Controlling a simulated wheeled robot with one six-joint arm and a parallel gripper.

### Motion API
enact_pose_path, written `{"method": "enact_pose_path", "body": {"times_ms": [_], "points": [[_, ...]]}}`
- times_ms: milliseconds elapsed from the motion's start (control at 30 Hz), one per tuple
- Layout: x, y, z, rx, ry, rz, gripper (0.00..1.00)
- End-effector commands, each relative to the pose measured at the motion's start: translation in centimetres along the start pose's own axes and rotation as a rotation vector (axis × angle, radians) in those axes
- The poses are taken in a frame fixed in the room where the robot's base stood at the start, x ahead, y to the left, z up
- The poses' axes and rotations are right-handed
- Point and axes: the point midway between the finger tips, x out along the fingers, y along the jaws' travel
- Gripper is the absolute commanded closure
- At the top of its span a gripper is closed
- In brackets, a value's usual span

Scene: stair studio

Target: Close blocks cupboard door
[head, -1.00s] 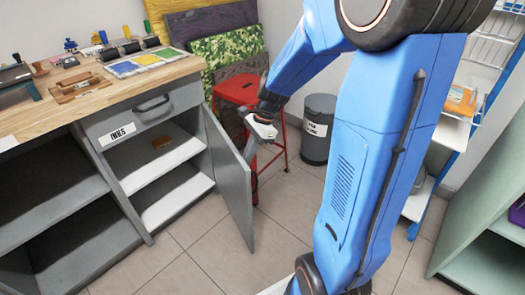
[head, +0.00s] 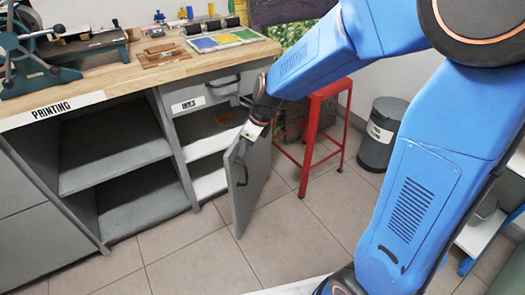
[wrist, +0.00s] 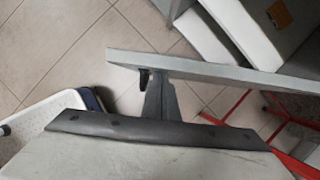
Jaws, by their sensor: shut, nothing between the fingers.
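The grey cupboard door (head: 255,185) under the INKS drawer stands partly open, with its handle (head: 241,172) on the face towards me. No BLOCKS label can be read. In the wrist view the door's top edge (wrist: 220,70) runs across the picture, with its dark handle (wrist: 143,78) below it. My gripper (head: 250,131) is at the top of the door, on the handle side. Its fingers (wrist: 160,97) are shut and empty, close against the door; I cannot tell if they touch. Inside the cupboard are white shelves (head: 208,185) and a brown block (head: 225,118).
A red stool (head: 312,125) stands right of the door, with a grey bin (head: 382,132) beyond it. The wooden worktop (head: 125,75) holds printing tools. Open shelves (head: 115,150) lie left of the cupboard. The tiled floor (head: 200,255) before the door is clear.

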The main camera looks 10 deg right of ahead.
Motion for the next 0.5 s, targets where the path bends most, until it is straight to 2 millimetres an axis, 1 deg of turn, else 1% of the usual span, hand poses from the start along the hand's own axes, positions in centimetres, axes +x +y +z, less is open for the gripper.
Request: {"method": "enact_pose_path", "body": {"times_ms": [33,100,267,500], "points": [[0.5,0.2,1.1,0.017,0.000,-0.006,1.00],[1.1,0.2,2.6,0.053,0.000,-0.022,1.00],[2.5,-0.1,6.2,0.051,0.000,-0.020,1.00],[4.9,-1.2,11.9,0.052,0.001,-0.020,1.00]]}}
